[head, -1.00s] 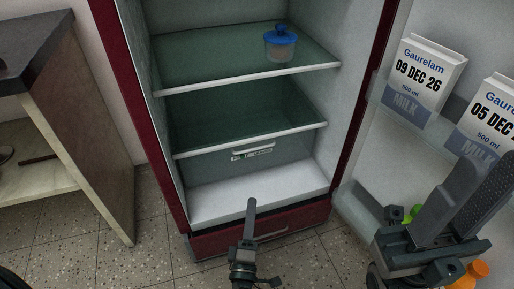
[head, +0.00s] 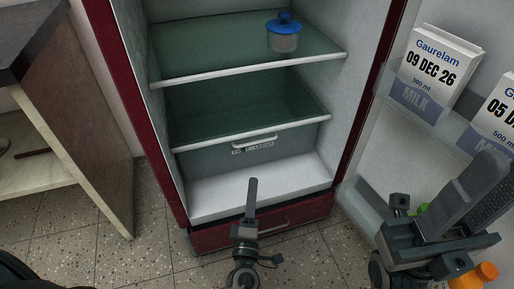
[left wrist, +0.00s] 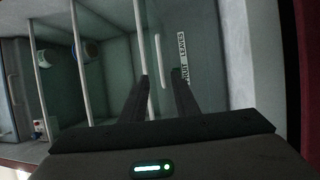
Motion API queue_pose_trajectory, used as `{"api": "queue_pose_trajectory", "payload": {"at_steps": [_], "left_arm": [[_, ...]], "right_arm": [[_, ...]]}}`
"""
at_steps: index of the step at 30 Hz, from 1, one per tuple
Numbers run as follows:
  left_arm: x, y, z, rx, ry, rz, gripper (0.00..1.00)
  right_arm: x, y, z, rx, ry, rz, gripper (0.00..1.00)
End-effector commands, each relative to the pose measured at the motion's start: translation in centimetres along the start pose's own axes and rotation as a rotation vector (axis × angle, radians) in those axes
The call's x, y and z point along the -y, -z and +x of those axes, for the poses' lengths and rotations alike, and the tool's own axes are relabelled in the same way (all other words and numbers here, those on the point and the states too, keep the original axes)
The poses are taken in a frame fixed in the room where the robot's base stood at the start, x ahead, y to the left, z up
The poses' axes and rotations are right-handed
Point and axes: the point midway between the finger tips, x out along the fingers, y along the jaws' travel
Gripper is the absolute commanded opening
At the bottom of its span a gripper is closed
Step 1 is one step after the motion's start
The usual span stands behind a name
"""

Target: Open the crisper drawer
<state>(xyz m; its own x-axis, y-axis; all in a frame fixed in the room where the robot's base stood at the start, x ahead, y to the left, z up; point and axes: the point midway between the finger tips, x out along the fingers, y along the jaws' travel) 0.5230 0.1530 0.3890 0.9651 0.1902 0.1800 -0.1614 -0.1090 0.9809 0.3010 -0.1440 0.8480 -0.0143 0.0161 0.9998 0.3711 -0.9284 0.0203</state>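The crisper drawer (head: 205,162) is a greenish see-through box under the lower shelf of the open fridge, and it looks shut. Its pale bar handle (head: 255,142) sits at the top of its front, above a small label (head: 253,149). My left gripper (head: 252,182) is in front of and below the handle in the head view, seen edge-on. In the left wrist view its two fingers (left wrist: 162,76) are apart and empty, aimed at the handle (left wrist: 160,60), which shows between them and beyond the tips. My right gripper (head: 498,158) is open and empty before the fridge door.
A blue-lidded container (head: 284,38) stands on the upper shelf (head: 245,68). The open door at right holds milk cartons (head: 436,72). A red lower panel (head: 270,222) lies beneath the white fridge floor (head: 215,200). A counter (head: 85,130) stands at left; an orange object (head: 487,271) shows lower right.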

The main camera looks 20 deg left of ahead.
Motion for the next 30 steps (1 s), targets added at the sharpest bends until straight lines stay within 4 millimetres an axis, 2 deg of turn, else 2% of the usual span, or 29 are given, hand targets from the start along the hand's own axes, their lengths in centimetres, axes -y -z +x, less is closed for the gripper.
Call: {"api": "queue_pose_trajectory", "payload": {"at_steps": [21,30], "left_arm": [[0.0,0.0,12.4,0.000,-0.002,-0.001,0.28],[0.0,0.0,14.9,0.000,-0.001,0.000,0.28]], "right_arm": [[0.7,-0.3,0.5,-0.039,-0.001,0.031,0.31],[1.2,-0.4,0.8,-0.048,0.005,0.046,0.31]]}}
